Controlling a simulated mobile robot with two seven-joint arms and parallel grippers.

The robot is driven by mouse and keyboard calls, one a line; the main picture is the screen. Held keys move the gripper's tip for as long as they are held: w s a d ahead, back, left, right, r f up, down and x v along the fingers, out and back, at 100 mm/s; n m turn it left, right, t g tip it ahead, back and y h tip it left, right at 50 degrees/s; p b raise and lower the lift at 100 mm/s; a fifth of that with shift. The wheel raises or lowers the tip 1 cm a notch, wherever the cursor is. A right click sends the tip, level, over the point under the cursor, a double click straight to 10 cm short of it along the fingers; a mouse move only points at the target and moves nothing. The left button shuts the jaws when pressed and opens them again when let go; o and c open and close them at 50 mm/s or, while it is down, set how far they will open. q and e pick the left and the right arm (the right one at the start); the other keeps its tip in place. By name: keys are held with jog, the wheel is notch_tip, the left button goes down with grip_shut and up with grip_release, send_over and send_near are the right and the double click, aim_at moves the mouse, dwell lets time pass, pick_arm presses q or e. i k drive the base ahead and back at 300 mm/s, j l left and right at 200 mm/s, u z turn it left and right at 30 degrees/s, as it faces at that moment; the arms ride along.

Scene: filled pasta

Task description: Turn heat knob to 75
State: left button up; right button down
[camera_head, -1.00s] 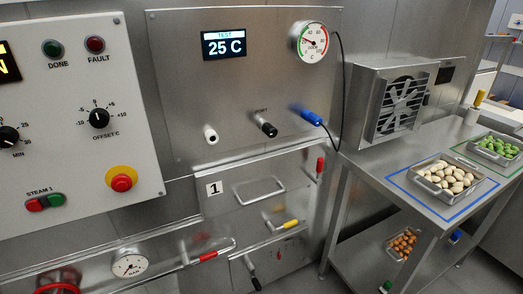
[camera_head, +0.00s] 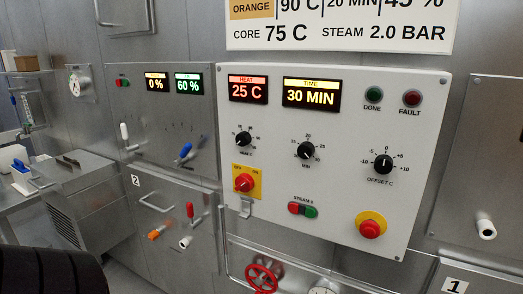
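The heat knob (camera_head: 243,139) is a black dial with a white pointer, at the left of a white control panel (camera_head: 340,215). The heat display (camera_head: 248,90) above it reads 25 C in red. The tick labels around the knob are too small to read. A black rounded part at the lower left corner may be part of my own body. Neither of my grippers shows in the head view.
The panel also has a time display (camera_head: 311,93) reading 30 MIN, a MIN knob (camera_head: 306,150), an offset knob (camera_head: 383,163), a red switch on yellow (camera_head: 244,183), steam buttons (camera_head: 303,210) and a red stop button (camera_head: 370,228). A red valve wheel (camera_head: 263,276) is below.

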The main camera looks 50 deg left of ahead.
aim_at(243, 139)
jog(key=u, duration=1.25)
